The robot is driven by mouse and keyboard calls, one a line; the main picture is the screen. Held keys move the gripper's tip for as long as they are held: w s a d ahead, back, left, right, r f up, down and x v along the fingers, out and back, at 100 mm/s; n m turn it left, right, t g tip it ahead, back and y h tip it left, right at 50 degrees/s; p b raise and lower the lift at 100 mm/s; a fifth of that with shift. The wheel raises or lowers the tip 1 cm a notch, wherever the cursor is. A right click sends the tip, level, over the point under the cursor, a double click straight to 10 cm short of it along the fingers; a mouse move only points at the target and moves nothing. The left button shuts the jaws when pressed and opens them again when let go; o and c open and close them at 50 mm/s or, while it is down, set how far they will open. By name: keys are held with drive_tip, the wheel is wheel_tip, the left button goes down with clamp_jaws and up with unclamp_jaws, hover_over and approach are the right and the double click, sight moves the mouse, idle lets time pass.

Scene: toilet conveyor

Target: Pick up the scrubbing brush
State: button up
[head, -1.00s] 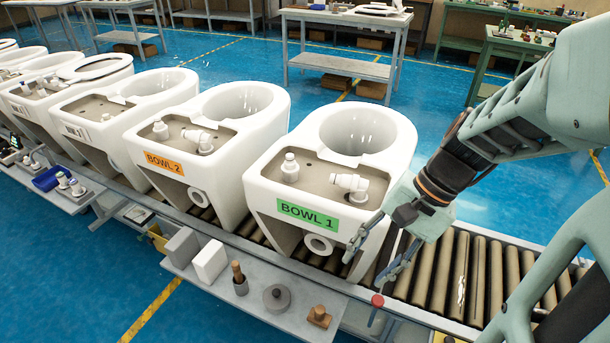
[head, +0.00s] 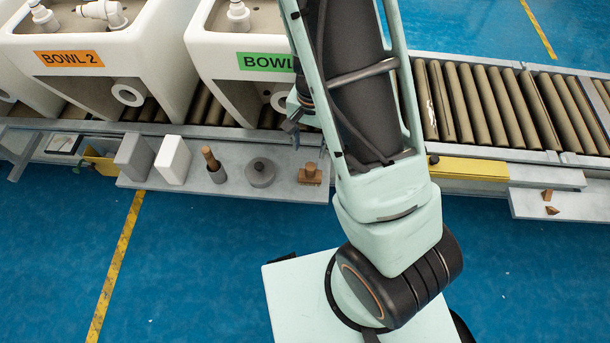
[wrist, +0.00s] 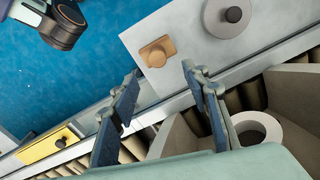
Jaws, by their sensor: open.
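The scrubbing brush (head: 310,174) looks like a small brown wooden block with a knob on top. It rests at the right end of a grey shelf (head: 275,192) in front of the conveyor. In the wrist view, the brush (wrist: 157,52) lies just beyond my fingertips, with the open gap between the fingers facing it. My gripper (wrist: 160,75) is open and empty, and the fingers do not appear to touch the brush. In the head view my gripper is mostly hidden behind my arm, above and left of the brush.
BOWL 1 (head: 225,90) stands behind on the roller conveyor (head: 500,105). A yellow box (head: 468,168) is at right.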

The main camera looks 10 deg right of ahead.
sight(311, 166)
drive_tip(key=shift+w+a+f, duration=0.1)
drive_tip(key=shift+a+f, duration=0.05)
drive_tip(key=shift+f, duration=0.75)
wheel_tip(311, 166, down, 6)
drive_tip(key=shift+r+b, duration=0.25)
drive_tip(key=shift+b, duration=1)
drive_tip(key=f, duration=0.1)
drive_tip(key=f+b, duration=0.1)
drive_tip(key=f, duration=0.1)
drive_tip(key=f+b, duration=0.1)
drive_tip(key=f, duration=0.1)
drive_tip(key=shift+d+f, duration=0.1)
drive_tip(key=shift+d, duration=0.25)
clamp_jaws()
